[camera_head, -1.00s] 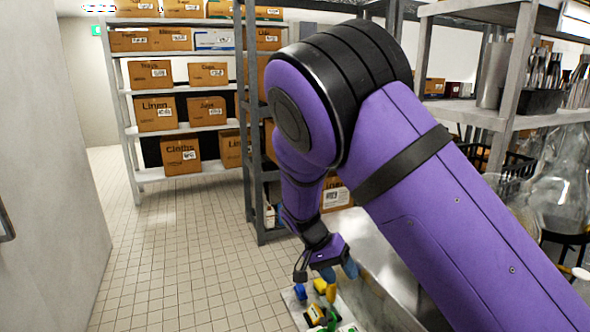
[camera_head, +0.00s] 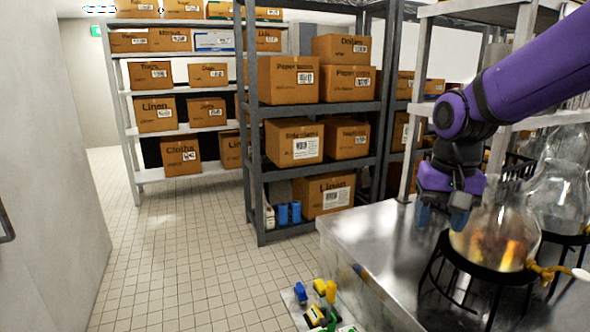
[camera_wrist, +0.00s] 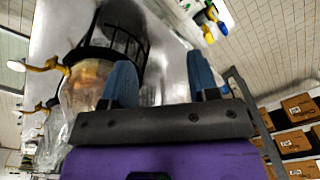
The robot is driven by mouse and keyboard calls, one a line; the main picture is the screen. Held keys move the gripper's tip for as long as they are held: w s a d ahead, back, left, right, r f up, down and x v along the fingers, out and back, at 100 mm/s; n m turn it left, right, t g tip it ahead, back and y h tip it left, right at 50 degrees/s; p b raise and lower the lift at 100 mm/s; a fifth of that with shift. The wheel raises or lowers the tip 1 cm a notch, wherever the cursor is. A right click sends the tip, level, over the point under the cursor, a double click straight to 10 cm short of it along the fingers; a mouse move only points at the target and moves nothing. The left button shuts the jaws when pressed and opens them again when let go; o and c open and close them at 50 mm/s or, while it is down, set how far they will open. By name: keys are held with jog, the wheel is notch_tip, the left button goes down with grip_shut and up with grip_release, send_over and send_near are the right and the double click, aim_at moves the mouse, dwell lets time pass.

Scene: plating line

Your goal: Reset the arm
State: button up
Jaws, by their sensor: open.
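My purple arm comes in from the right in the head view and bends down to my gripper (camera_head: 446,216). The gripper hangs above the steel counter, just left of a round glass flask (camera_head: 505,232) on a black ring stand (camera_head: 437,262). In the wrist view both blue fingers of my gripper (camera_wrist: 162,85) are spread apart, with nothing between them. The flask (camera_wrist: 85,88) shows there to the left of the fingers. I cannot tell whether a finger touches the flask.
The steel counter (camera_head: 350,237) is bare at its left part. A second flask (camera_head: 567,190) stands behind the first. Small blue, yellow and green items lie on a light surface (camera_head: 294,297) low at the counter's left. Shelves of boxes (camera_head: 315,107) stand behind; the tiled floor (camera_head: 190,240) is open.

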jog(key=s+d+r+n+t, duration=0.1)
jog(key=s+d+r+t, duration=0.1)
jog(key=s, duration=0.6)
jog(key=s+d+r+n+t, duration=0.1)
jog(key=s+d+r+t, duration=0.1)
jog(key=s, duration=0.6)
notch_tip(320, 180, up, 2)
jog(key=shift+d+r+t, duration=0.15)
jog(key=shift+d+t, duration=0.15)
jog(key=shift+d, duration=0.25)
